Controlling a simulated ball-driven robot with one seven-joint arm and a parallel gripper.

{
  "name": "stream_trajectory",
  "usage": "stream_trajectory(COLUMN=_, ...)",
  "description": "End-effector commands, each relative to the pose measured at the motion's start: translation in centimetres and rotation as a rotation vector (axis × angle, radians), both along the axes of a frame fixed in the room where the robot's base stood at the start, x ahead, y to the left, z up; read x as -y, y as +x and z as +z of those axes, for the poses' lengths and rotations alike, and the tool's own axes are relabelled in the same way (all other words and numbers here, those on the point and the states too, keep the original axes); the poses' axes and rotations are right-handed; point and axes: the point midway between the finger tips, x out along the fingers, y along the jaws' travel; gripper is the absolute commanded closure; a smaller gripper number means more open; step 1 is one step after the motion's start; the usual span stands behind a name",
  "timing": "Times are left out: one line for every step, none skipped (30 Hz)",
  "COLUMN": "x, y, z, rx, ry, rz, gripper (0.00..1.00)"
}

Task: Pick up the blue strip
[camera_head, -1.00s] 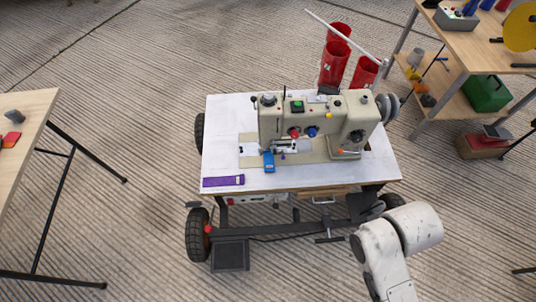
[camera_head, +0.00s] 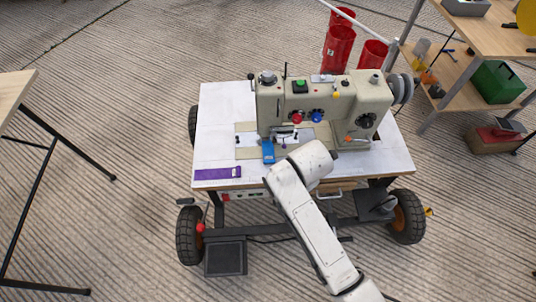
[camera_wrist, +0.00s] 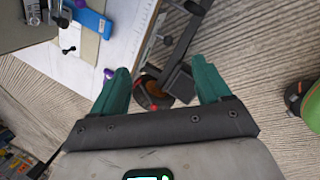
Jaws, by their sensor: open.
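The blue strip (camera_head: 268,152) lies on the pale table, at the front of the sewing machine, near the table's front edge. In the wrist view the blue strip (camera_wrist: 90,18) shows at the top left, with its upper end close to machine parts. My gripper (camera_wrist: 162,66) has two teal fingers spread wide with nothing between them. The strip is beyond and to the left of the fingers, clear of both. In the head view my arm reaches to just right of the strip, and the gripper is hidden behind it.
The sewing machine (camera_head: 325,105) stands right behind the strip. A purple strip (camera_head: 218,173) lies at the table's front left corner. The wheeled table (camera_head: 215,115) has bare room at its left. Red bins (camera_head: 338,47) and a wooden shelf table (camera_head: 480,38) stand behind.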

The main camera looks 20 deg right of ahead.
Motion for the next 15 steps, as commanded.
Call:
stream_trajectory(x=-0.4, y=1.7, z=-1.4, rx=0.011, ry=-0.042, rz=0.115, gripper=0.23)
stream_trajectory(x=-0.7, y=2.6, z=-1.7, rx=0.017, ry=-0.071, rz=0.192, gripper=0.23)
stream_trajectory(x=-0.9, y=3.7, z=-2.2, rx=0.022, ry=-0.109, rz=0.291, gripper=0.23)
stream_trajectory(x=-1.2, y=4.6, z=-2.4, rx=0.026, ry=-0.137, rz=0.364, gripper=0.23)
stream_trajectory(x=-1.4, y=5.4, z=-2.7, rx=0.03, ry=-0.165, rz=0.433, gripper=0.23)
stream_trajectory(x=-1.6, y=6.4, z=-3.0, rx=0.032, ry=-0.201, rz=0.518, gripper=0.23)
stream_trajectory(x=-1.7, y=7.0, z=-3.1, rx=0.033, ry=-0.226, rz=0.579, gripper=0.23)
stream_trajectory(x=-1.9, y=7.6, z=-3.3, rx=0.035, ry=-0.251, rz=0.634, gripper=0.23)
stream_trajectory(x=-2.0, y=8.4, z=-3.4, rx=0.036, ry=-0.28, rz=0.7, gripper=0.23)
stream_trajectory(x=-2.1, y=8.8, z=-3.5, rx=0.036, ry=-0.299, rz=0.742, gripper=0.23)
stream_trajectory(x=-2.2, y=9.2, z=-3.5, rx=0.036, ry=-0.317, rz=0.78, gripper=0.23)
stream_trajectory(x=-2.3, y=9.6, z=-3.6, rx=0.035, ry=-0.336, rz=0.821, gripper=0.23)
stream_trajectory(x=-2.3, y=9.9, z=-3.6, rx=0.035, ry=-0.348, rz=0.846, gripper=0.23)
stream_trajectory(x=-2.3, y=10.1, z=-3.6, rx=0.035, ry=-0.357, rz=0.865, gripper=0.23)
stream_trajectory(x=-2.4, y=10.3, z=-3.7, rx=0.034, ry=-0.366, rz=0.885, gripper=0.23)
